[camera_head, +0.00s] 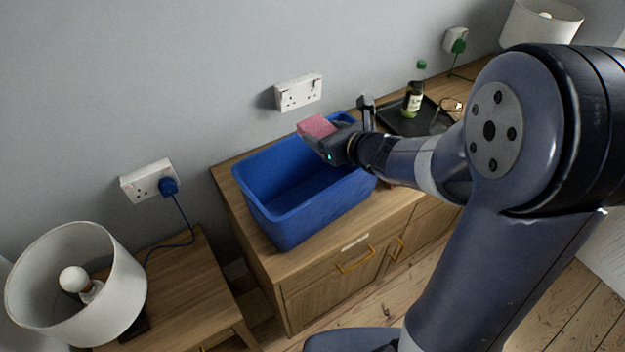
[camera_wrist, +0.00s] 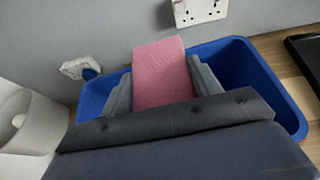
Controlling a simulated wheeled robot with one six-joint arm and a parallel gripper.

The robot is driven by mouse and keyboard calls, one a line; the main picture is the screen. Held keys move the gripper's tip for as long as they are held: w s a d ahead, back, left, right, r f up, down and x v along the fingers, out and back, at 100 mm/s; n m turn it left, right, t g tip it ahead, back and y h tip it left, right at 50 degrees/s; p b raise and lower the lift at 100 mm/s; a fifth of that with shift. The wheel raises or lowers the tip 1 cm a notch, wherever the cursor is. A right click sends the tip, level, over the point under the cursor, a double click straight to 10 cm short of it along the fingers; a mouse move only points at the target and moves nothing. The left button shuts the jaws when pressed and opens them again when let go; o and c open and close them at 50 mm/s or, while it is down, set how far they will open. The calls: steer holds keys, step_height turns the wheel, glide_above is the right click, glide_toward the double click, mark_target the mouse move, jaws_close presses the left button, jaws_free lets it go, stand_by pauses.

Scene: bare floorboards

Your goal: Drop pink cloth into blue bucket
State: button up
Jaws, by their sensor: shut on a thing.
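The blue bucket (camera_head: 309,213) is a rectangular open tub standing on a wooden cabinet against the wall. The pink cloth (camera_head: 316,127) is a folded block held at the end of my gripper (camera_head: 321,137), over the right part of the bucket's opening. In the wrist view the pink cloth (camera_wrist: 160,73) sits between the two grey fingers of my gripper (camera_wrist: 161,88). The bucket (camera_wrist: 280,95) shows behind and on both sides of it there. My gripper is shut on the cloth. The bucket's far right corner is partly hidden by my gripper.
A white lamp (camera_head: 75,285) stands on a lower wooden table at left. Wall sockets (camera_head: 298,92) are behind the bucket.

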step_height(320, 180, down, 6)
steer(key=b, duration=0.4)
steer(key=shift+r, duration=0.1)
steer(key=o, duration=1.1)
steer(key=shift+c, duration=0.2)
steer(key=shift+s+r, duration=0.1)
steer(key=v, duration=1)
steer(key=shift+s+d+r+p, duration=0.15)
steer(key=shift+s+d+p, duration=0.1)
steer(key=shift+p, duration=0.1)
steer(key=shift+a, duration=0.1)
